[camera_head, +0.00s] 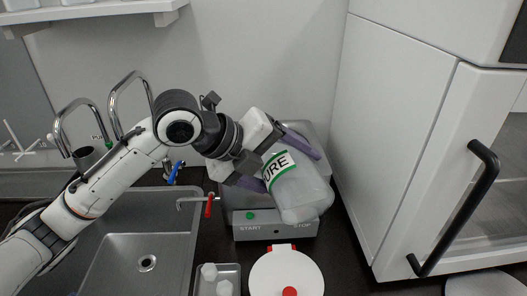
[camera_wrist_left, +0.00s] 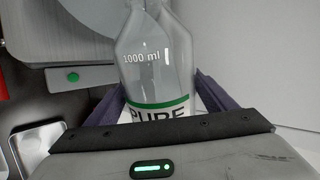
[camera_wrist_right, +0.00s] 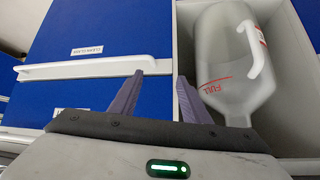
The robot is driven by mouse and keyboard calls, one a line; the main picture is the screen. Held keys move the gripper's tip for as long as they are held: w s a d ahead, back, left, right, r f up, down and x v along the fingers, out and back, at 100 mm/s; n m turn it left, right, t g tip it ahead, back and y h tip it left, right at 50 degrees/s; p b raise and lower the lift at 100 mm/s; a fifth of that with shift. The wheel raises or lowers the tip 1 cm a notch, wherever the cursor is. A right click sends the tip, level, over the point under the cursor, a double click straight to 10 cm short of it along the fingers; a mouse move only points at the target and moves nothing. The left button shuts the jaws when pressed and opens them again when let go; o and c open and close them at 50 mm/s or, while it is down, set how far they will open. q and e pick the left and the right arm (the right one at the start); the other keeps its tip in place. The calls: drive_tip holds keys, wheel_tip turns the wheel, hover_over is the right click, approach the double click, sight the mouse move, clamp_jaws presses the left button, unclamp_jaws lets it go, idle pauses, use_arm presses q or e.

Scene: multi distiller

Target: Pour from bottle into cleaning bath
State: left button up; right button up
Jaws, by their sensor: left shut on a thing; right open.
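My left gripper (camera_head: 273,160) is shut on a clear bottle (camera_head: 300,190) with a green-and-white PURE label. The bottle is tilted, held above the metal bath. It also shows in the left wrist view (camera_wrist_left: 158,65), between the two purple fingers, with a 1000 ml mark. I cannot make out its mouth or any flowing liquid. The cleaning bath (camera_head: 275,228) is a grey metal box with START and STOP on its front and a green button; the bottle and gripper hide much of its top. My right gripper (camera_wrist_right: 160,98) is open and empty, seen only in the right wrist view.
A white round lid (camera_head: 275,272) with a red knob lies in front of the bath. A metal sink (camera_head: 130,262) with taps is at left, a white cabinet (camera_head: 400,130) close at right. Near my right gripper are a blue drawer front (camera_wrist_right: 100,35) and a large white bottle (camera_wrist_right: 222,60).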

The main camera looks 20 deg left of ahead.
use_arm(q)
drive_tip(key=shift+w+r+n+g+h, duration=0.1)
drive_tip(key=shift+r+n+g+h, duration=0.2)
drive_tip(key=shift+r, duration=0.2)
idle(1.0)
drive_tip(key=shift+w+a+r+n+g+h, duration=0.1)
drive_tip(key=shift+r+n+g+h, duration=0.3)
drive_tip(key=shift+r, duration=0.3)
idle(4.5)
drive_tip(key=shift+s+d+f+m+t+y, duration=0.15)
drive_tip(key=shift+f+m+t+y, duration=0.1)
drive_tip(key=shift+f, duration=0.3)
drive_tip(key=shift+s+d+f+m+t+y, duration=0.15)
drive_tip(key=shift+f+m+t+y, duration=0.1)
drive_tip(key=shift+f, duration=0.25)
drive_tip(key=shift+w+a+m+t+y, duration=0.1)
drive_tip(key=shift+m+t+y, duration=0.2)
drive_tip(key=shift+t, duration=0.1)
